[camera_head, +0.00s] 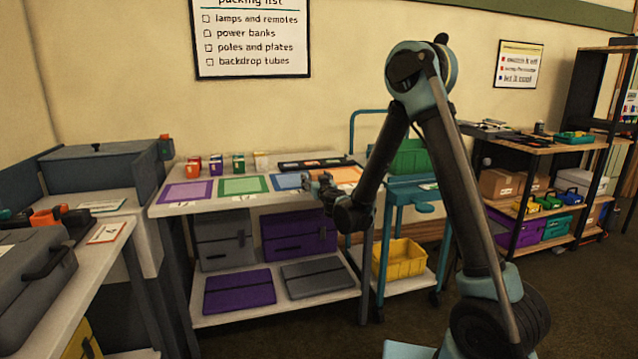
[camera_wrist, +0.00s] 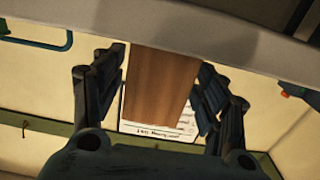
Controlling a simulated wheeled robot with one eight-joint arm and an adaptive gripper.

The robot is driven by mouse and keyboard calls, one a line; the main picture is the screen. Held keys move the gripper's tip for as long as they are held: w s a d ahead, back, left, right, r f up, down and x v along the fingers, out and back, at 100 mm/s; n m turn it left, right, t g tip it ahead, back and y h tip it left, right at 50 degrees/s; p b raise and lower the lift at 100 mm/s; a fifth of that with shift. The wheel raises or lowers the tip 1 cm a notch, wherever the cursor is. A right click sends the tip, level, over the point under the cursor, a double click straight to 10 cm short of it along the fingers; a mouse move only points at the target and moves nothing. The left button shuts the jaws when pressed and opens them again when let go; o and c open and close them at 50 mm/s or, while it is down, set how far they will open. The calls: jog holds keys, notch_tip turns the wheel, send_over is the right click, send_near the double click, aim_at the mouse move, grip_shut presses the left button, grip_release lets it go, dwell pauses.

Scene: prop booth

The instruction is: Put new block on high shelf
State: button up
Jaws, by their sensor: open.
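A brown wood-grained block (camera_wrist: 160,85) stands between the two fingers of my gripper (camera_wrist: 155,95) in the wrist view, which looks upside down. My gripper is open, with a gap on the left; I cannot tell whether the right finger touches the block. In the head view my gripper (camera_head: 322,188) is over the front of the white worktable (camera_head: 260,203), and I cannot make out the block there. At the right stands a dark shelf unit with a high top (camera_head: 605,49) and lower wooden boards.
Purple, green, blue and orange mats lie on the worktable, with several small coloured items (camera_head: 216,164) behind them. A teal cart (camera_head: 405,185) with a green bin (camera_head: 410,157) and a yellow crate (camera_head: 398,260) stands right of it. Floor at the right front is clear.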

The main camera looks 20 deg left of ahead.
jog(key=shift+w+d, duration=0.1)
jog(key=shift+d, duration=0.05)
jog(key=c, duration=1.3)
jog(key=shift+o, duration=0.2)
